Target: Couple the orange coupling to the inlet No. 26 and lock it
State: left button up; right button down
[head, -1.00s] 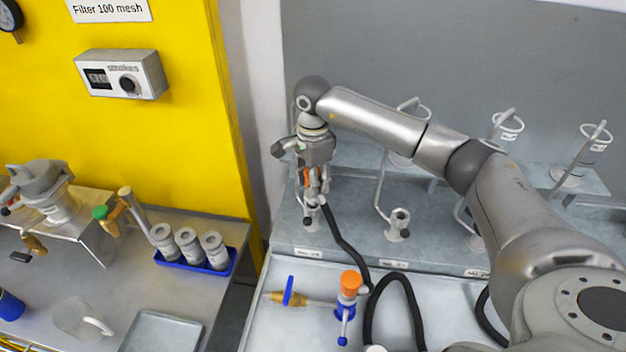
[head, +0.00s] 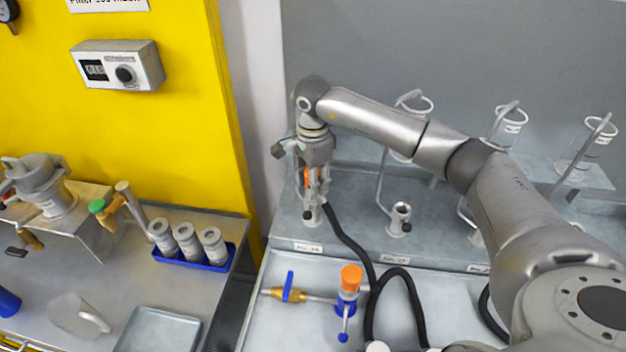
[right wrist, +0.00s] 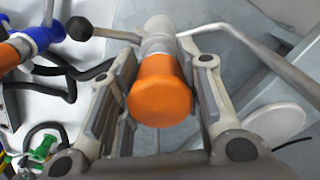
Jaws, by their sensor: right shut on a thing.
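The orange coupling (right wrist: 160,90) is between the two fingers of my right gripper (right wrist: 155,75) in the right wrist view, with a grey metal collar beyond it. In the head view my right gripper (head: 314,182) is shut on it, upright over the leftmost inlet (head: 311,216) of the grey bench. The black hose (head: 345,237) leaves from its lower side. A lever with a black ball (right wrist: 79,28) sticks out to the left beside the collar. The coupling's lower end is at the inlet; the exact seating is hidden. The label (head: 308,247) below is too blurred to read surely. My left gripper is not in view.
Another inlet (head: 400,218) stands to the right, with bent pipes and glass vessels behind. On the tray in front lie a brass valve with a blue handle (head: 289,288) and an orange-capped blue fitting (head: 351,279). A yellow wall panel (head: 180,130) rises at left.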

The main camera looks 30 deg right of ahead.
jog(key=shift+f+b, duration=0.3)
jog(key=shift+f, duration=0.05)
dwell(0.4)
jog(key=c, duration=0.9)
grip_release()
jog(key=shift+c, duration=0.2)
jog(key=shift+r+p, duration=2.55)
jog(key=shift+r, duration=2.5)
